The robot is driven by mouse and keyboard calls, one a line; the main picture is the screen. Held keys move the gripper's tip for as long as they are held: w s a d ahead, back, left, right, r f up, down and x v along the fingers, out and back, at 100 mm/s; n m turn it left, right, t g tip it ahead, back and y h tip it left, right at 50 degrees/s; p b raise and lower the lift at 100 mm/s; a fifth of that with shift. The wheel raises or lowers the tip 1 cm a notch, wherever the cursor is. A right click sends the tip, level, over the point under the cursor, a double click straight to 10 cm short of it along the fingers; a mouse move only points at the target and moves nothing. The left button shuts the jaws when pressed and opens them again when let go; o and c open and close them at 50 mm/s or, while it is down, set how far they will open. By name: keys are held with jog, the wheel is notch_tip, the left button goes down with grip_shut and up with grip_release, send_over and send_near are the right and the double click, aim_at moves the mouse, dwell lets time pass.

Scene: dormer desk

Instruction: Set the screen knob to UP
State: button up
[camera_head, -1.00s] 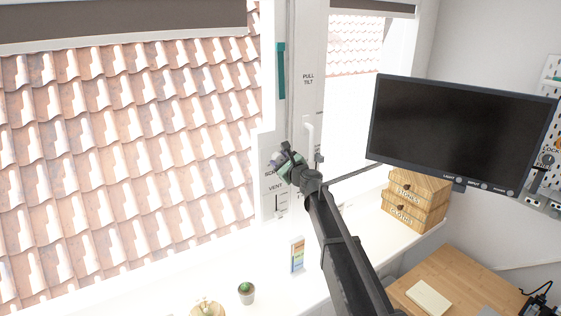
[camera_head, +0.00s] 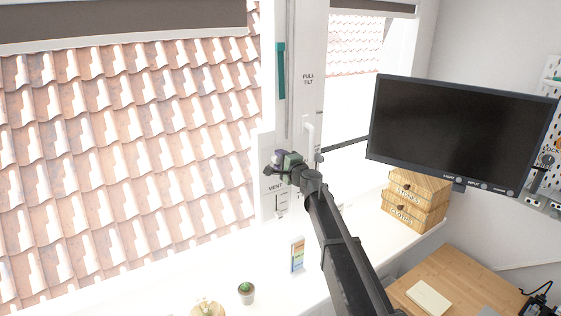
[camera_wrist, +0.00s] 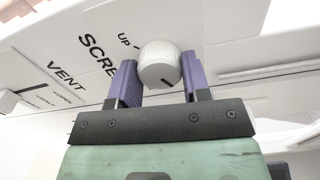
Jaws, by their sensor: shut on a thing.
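The screen knob (camera_wrist: 159,62) is a round white knob on the white window-side panel, seen in the wrist view. My gripper (camera_wrist: 160,68) has its two purple fingers on either side of it, shut on it. The word UP and a short dark tick are printed just left of the knob, beside the large SCREEN lettering (camera_wrist: 98,52). In the head view my gripper (camera_head: 274,165) is at the panel and hides the knob.
The VENT slider (camera_head: 281,201) is just below my gripper. A white handle (camera_head: 310,135) stands close on the right, with a teal pull (camera_head: 281,70) above. A monitor (camera_head: 460,130) and wooden drawers (camera_head: 415,200) are further right. A cactus (camera_head: 246,290) stands on the sill.

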jog(key=shift+n, duration=17.2)
jog(key=o, duration=0.9)
